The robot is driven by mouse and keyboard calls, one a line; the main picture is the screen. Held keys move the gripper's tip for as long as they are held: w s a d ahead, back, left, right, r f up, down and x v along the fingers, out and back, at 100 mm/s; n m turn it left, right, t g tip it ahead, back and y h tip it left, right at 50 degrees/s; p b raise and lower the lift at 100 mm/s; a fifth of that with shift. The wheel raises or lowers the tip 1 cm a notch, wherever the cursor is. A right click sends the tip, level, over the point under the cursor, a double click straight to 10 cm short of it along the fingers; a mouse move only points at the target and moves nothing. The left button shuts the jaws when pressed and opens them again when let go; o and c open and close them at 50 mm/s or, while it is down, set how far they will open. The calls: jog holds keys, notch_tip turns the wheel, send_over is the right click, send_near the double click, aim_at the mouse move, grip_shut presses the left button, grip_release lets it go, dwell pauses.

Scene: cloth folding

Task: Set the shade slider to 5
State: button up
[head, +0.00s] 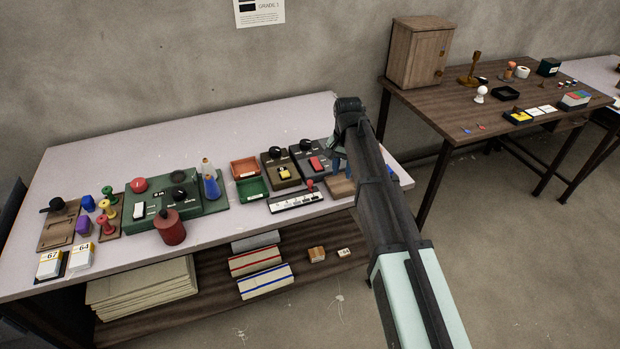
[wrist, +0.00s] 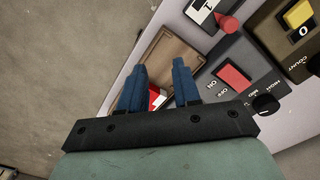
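A pale strip with dark marks (head: 296,202), which looks like the shade slider, lies near the front edge of the light table. A red knob (head: 310,184) stands at its right end; its setting is too small to read. In the wrist view the red knob (wrist: 228,24) is at the top, beside part of the slider panel (wrist: 200,12). My gripper (head: 339,166) is above the table, right of the slider and apart from it. In the wrist view its two blue fingers (wrist: 159,68) are spread with a gap, over a wooden board (wrist: 177,55).
Dark switch boxes with a red button (head: 317,163) and a yellow button (head: 284,173) stand behind the slider. A red and white item (wrist: 156,97) shows between my fingers in the wrist view.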

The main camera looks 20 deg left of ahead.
notch_tip(320, 180, up, 8)
send_over(310, 181)
notch_tip(310, 181, down, 14)
dwell(0.4)
grip_shut()
dwell(0.3)
